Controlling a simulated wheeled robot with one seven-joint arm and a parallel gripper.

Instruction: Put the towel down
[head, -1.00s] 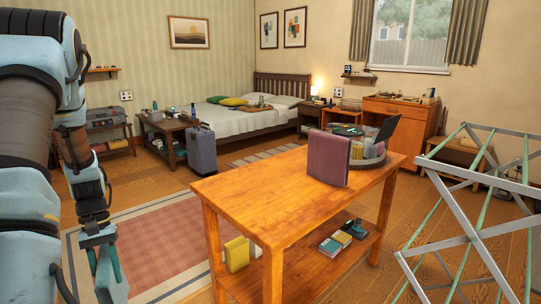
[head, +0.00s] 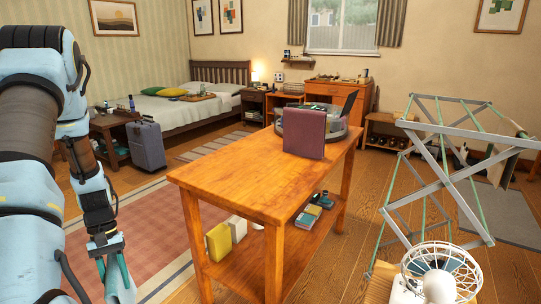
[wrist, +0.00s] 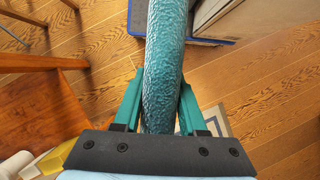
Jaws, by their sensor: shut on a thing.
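A teal, rough-textured towel (wrist: 165,45) hangs between my gripper's fingers in the wrist view and runs up out of the top of that picture. My gripper (wrist: 160,105) is shut on it, with one green finger on each side. In the head view my gripper (head: 113,268) hangs low at the left, left of the wooden table (head: 250,185) and over the rug side. The teal there is small, and I cannot tell towel from fingers.
A maroon upright item (head: 304,135) and a round grey tray (head: 352,134) stand at the table's far end; its near top is bare. A drying rack (head: 455,160) and white fan (head: 442,272) stand right. A suitcase (head: 147,147) and bed (head: 185,110) are behind.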

